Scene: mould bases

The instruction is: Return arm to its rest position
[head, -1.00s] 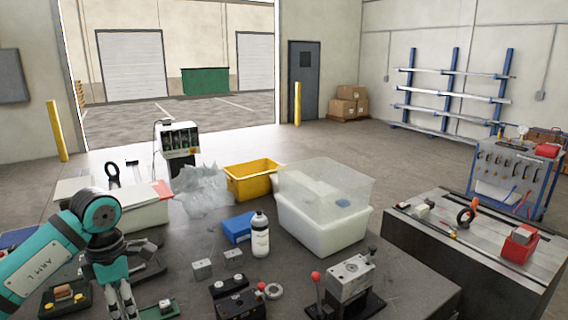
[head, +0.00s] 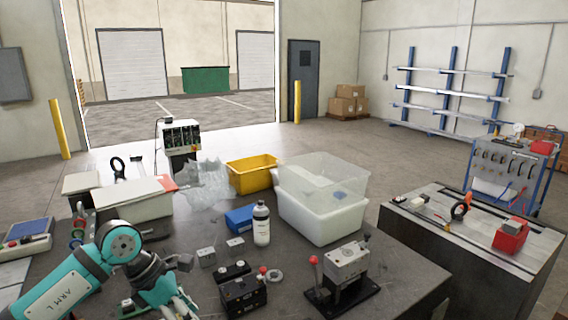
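My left arm, teal and marked ARM L, comes in at the lower left of the head view. Its gripper (head: 180,306) points down over the near left part of the dark table (head: 408,272). The fingers are cut off by the bottom edge, so I cannot see whether they are open or shut or hold anything. My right arm and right gripper are not in view.
Near the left gripper stand small metal blocks (head: 206,257), a black fixture (head: 243,293) and a toggle press (head: 344,272). A white bottle (head: 261,224), a blue box (head: 239,219), a clear-lidded tub (head: 318,217) and a yellow bin (head: 251,174) stand farther back.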

